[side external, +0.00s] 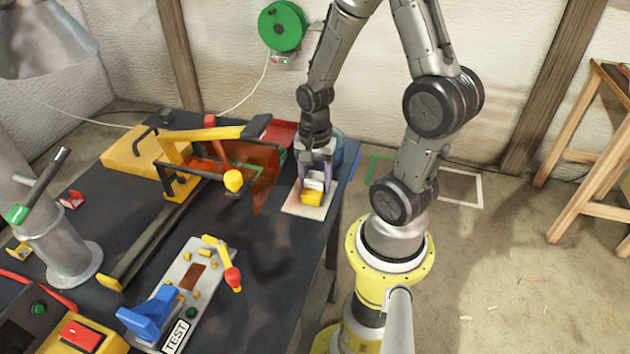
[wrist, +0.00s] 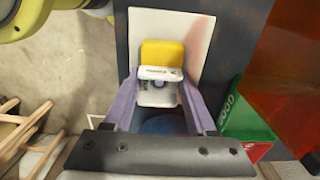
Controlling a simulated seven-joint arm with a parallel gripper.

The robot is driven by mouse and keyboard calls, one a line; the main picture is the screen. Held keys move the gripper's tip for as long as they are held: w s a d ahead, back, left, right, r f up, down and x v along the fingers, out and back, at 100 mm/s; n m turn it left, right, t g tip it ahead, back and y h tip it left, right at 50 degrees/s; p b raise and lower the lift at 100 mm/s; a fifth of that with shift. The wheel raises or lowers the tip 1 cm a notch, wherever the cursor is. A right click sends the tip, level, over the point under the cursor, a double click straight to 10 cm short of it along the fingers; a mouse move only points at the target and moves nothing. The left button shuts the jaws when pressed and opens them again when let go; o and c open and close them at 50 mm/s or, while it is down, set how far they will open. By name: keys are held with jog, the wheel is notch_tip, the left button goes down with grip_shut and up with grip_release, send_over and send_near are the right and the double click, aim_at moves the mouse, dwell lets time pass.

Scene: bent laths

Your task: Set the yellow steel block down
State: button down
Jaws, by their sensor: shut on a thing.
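The yellow steel block (side external: 312,198) is at my gripper's fingertips over a pale board (side external: 293,208) on the right side of the dark bench. In the wrist view the yellow block (wrist: 162,53) shows beyond a white labelled piece (wrist: 160,73). My gripper (wrist: 160,88) has purple fingers on both sides of these and is shut on the block. It points down in the side view (side external: 314,180). The pale board (wrist: 205,35) lies beneath in the wrist view. I cannot tell whether the block touches the board, or whether the white piece is joined to it.
An orange see-through guard (side external: 255,172) with a yellow arm stands left of the board. A green box (wrist: 243,108) is close to my gripper. A red bin (side external: 280,133) is behind. A grey fixture (side external: 190,285) lies nearer the front. The bench's right edge is close.

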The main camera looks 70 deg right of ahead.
jog(key=shift+c, duration=1)
grip_release()
jog(key=shift+f, duration=0.1)
notch_tip(320, 180, up, 12)
jog(key=s+a+r+n+t, duration=0.1)
jog(key=a+r+n, duration=0.3)
jog(key=n, duration=0.5)
jog(key=s+a+r+n+t, duration=0.1)
jog(key=a+r+n+t, duration=0.3)
jog(key=a+n, duration=0.3)
jog(key=shift+s+a+r+n+t, duration=0.3)
jog(key=shift+s+a+r+n, duration=0.1)
jog(key=shift+n, duration=0.6)
